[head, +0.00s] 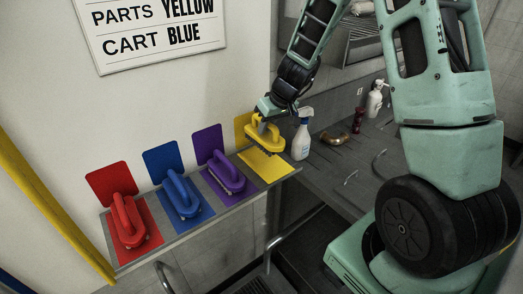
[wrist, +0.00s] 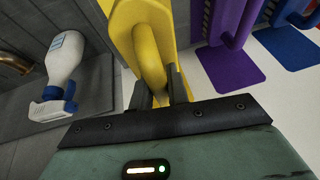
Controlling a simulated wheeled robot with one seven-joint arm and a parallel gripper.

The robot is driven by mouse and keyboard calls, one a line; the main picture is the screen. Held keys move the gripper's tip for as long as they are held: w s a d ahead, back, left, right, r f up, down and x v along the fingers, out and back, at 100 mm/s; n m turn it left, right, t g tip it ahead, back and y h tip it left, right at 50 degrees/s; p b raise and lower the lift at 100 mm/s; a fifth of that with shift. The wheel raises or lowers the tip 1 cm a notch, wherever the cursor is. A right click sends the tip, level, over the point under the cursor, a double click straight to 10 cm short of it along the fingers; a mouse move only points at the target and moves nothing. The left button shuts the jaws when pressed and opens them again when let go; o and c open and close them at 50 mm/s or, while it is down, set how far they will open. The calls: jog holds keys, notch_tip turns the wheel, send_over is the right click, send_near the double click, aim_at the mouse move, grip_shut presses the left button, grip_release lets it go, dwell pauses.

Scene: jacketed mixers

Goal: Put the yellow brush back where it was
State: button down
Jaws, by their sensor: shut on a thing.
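The yellow brush (head: 262,138) is in my gripper (head: 268,121), just over the yellow mat (head: 266,166) at the right end of the shelf. Its bristles face down, and I cannot tell whether they touch the mat. A yellow panel (head: 242,127) stands on the wall behind it. In the wrist view, the fingers of my gripper (wrist: 162,88) are shut on the handle of the yellow brush (wrist: 147,50). The fingertips are partly hidden by the handle.
Red (head: 127,220), blue (head: 180,193) and purple (head: 226,172) brushes sit on matching mats to the left. A spray bottle (head: 301,139) stands close to the right of the yellow mat. A counter (head: 345,165) with a pump bottle (head: 375,98) lies right. A sign (head: 150,28) hangs above.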

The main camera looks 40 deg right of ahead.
jog(key=shift+f+b, duration=0.7)
jog(key=shift+f, duration=2.8)
jog(key=shift+f, duration=0.15)
jog(key=c, duration=1.4)
grip_release()
jog(key=shift+o, duration=0.2)
